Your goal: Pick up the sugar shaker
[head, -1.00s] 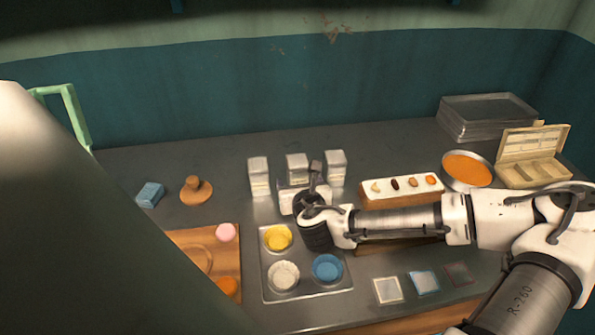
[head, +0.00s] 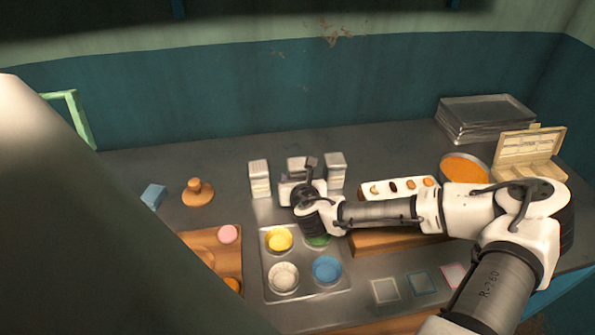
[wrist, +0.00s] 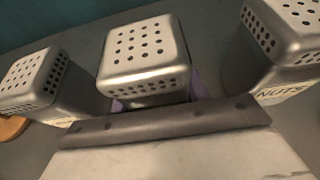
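Three pale shakers with perforated metal lids stand in a row: a left one (head: 259,179), a middle one (head: 297,163) and a right one (head: 336,167). In the wrist view the middle shaker (wrist: 145,55) is straight ahead, with the left shaker (wrist: 38,80) and the right shaker (wrist: 282,35) beside it. The right one's label ends in "NUTS"; no sugar label is readable. My gripper (head: 297,186) is low at the middle shaker, covering its lower front. Purple slivers show at both sides of that shaker, but the fingertips are hidden, so I cannot tell whether they touch it.
A metal tray (head: 267,292) with yellow, green, white and blue cups lies in front. A brown knobbed object (head: 197,192) and blue block (head: 153,195) stand left.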

